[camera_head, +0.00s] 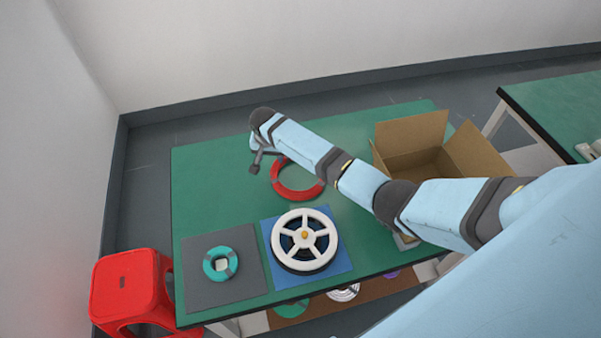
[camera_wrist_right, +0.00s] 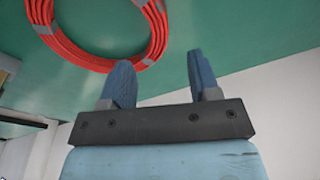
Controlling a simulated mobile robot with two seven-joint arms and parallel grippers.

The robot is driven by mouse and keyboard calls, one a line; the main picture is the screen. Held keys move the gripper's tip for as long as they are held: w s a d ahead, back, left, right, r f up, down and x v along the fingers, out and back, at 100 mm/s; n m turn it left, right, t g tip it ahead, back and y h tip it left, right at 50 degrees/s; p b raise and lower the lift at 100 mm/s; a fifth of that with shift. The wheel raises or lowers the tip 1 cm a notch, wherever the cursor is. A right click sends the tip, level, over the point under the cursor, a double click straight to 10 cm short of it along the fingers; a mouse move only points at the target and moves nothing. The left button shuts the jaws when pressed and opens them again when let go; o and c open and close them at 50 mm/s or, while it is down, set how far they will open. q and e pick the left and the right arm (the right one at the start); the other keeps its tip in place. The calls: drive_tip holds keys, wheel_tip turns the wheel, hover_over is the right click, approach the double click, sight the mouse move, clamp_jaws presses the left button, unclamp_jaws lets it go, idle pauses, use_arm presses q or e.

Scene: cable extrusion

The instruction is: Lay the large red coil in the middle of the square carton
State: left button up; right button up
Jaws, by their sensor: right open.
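The large red coil (camera_head: 299,194) lies flat on the green table, partly hidden by my right arm in the head view. In the right wrist view the red coil (camera_wrist_right: 70,48) shows at the upper left, with grey ties around its strands. My right gripper (camera_head: 256,164) is at the coil's left side, apart from it. Its two fingers (camera_wrist_right: 160,75) are spread, with nothing between them. The square carton (camera_head: 410,136) stands open at the table's right, flaps up; my arm hides its front. My left gripper is out of view.
A white spool (camera_head: 305,237) sits on a blue mat (camera_head: 340,262), and a teal coil (camera_head: 210,264) on a grey mat (camera_head: 197,290). A red stool (camera_head: 124,283) stands at the lower left. The table's back left area (camera_head: 210,180) is clear.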

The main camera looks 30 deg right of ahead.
sight(274, 170)
drive_tip(key=f, duration=0.5)
drive_tip(key=w+d+f, duration=0.1)
drive_tip(key=f, duration=0.2)
drive_tip(key=shift+f+b, duration=0.3)
drive_tip(key=shift+f, duration=0.05)
clamp_jaws()
